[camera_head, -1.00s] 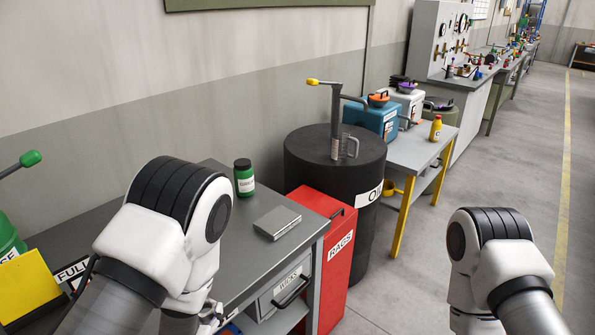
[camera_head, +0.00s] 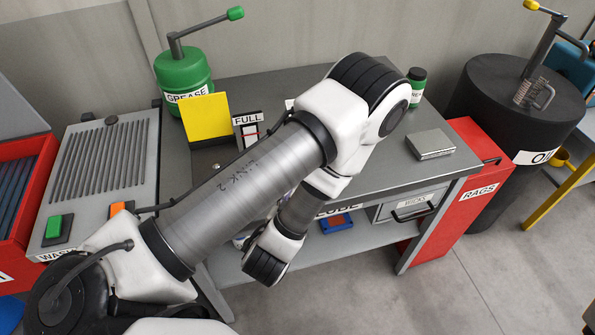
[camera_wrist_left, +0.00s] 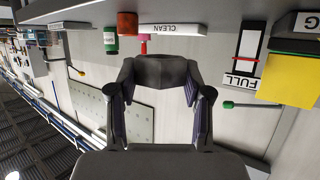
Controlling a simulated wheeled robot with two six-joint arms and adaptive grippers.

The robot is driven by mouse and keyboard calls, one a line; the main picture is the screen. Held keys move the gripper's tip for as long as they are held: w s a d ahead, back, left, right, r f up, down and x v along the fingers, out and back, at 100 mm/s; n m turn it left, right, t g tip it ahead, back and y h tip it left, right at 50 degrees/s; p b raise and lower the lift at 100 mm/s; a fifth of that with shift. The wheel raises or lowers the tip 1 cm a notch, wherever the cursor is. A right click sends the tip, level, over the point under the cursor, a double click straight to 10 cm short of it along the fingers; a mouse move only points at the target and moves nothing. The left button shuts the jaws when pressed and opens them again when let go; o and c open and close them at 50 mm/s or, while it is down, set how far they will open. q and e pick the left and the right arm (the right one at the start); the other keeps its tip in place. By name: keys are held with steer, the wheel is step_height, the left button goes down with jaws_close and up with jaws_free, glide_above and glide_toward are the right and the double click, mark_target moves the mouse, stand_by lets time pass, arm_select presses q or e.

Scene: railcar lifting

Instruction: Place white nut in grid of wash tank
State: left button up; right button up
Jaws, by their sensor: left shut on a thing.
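The wash tank (camera_head: 88,240) is at the left in the head view, grey and marked "WASH". Its slotted grid (camera_head: 100,155) covers the top. My left gripper (camera_wrist_left: 160,80) shows in the left wrist view, its two fingers closed on a dark grey piece (camera_wrist_left: 163,66) between their tips. The piece is in shade, so I cannot tell if it is the white nut. In the head view, my left arm folds over the middle bench and its gripper is hidden. No other white nut is visible. My right gripper is not in view.
A green grease can (camera_head: 185,75), yellow panel (camera_head: 207,120) and "FULL" card stand at the bench back. A grey box (camera_head: 430,145) and green jar (camera_head: 416,88) are at its right.

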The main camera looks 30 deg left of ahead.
arm_select(q)
steer(key=s, duration=0.1)
steer(key=s+a+f+p, duration=0.1)
steer(key=s, duration=0.3)
steer(key=shift+s+a+f+p, duration=0.2)
steer(key=shift+s+f+p, duration=0.05)
steer(key=shift+f+p, duration=0.15)
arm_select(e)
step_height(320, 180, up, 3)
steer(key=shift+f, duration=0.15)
